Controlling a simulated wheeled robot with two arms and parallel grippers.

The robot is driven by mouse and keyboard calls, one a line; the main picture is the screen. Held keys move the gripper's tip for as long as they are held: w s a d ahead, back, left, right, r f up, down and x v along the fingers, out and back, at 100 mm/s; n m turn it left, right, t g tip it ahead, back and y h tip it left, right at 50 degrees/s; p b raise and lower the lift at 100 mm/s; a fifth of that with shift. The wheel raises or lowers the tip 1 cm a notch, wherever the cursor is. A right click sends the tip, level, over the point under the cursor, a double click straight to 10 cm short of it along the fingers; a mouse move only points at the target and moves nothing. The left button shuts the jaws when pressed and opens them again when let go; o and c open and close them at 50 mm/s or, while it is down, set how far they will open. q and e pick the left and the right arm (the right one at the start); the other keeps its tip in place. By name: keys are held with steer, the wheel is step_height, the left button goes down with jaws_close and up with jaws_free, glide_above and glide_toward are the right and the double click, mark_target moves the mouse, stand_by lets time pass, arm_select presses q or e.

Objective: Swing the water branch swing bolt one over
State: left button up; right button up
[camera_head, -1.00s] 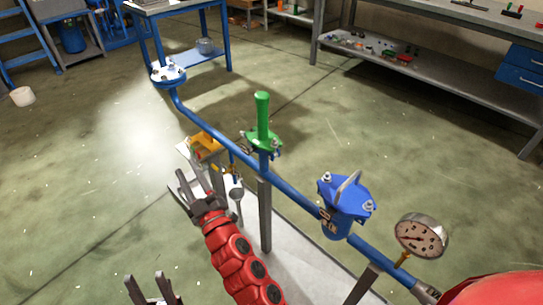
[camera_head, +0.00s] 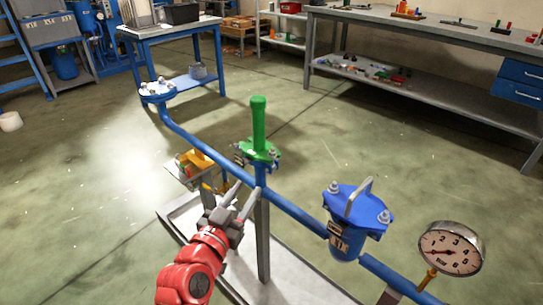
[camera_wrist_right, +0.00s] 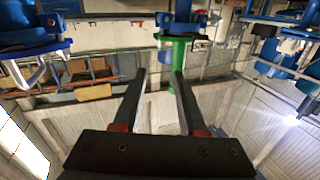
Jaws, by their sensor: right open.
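The blue pipe (camera_head: 290,208) carries a green-topped branch (camera_head: 258,130) with a tall green handle and swing bolts (camera_head: 272,154) at its flange. Nearer on the pipe is a blue capped branch (camera_head: 350,208) with a loop handle and bolts with nuts (camera_head: 383,216). I cannot read which branch is the water one. My right gripper (camera_head: 243,192) is open and empty, just below and in front of the green branch, by its post. In the right wrist view the open fingers (camera_wrist_right: 160,75) point toward the green part (camera_wrist_right: 178,60). My left gripper is out of view.
A pressure gauge (camera_head: 450,248) stands at the near right end of the pipe. A pale tray (camera_head: 285,275) lies below. Blue table (camera_head: 168,27) and grey workbench (camera_head: 440,33) stand behind.

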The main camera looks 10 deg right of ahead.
mark_target(272, 151)
steer(key=b+x, duration=0.1)
steer(key=x, duration=1.4)
steer(key=shift+w+d+b, duration=0.15)
steer(key=shift+b, duration=0.25)
steer(key=shift+c, duration=0.2)
jaws_close()
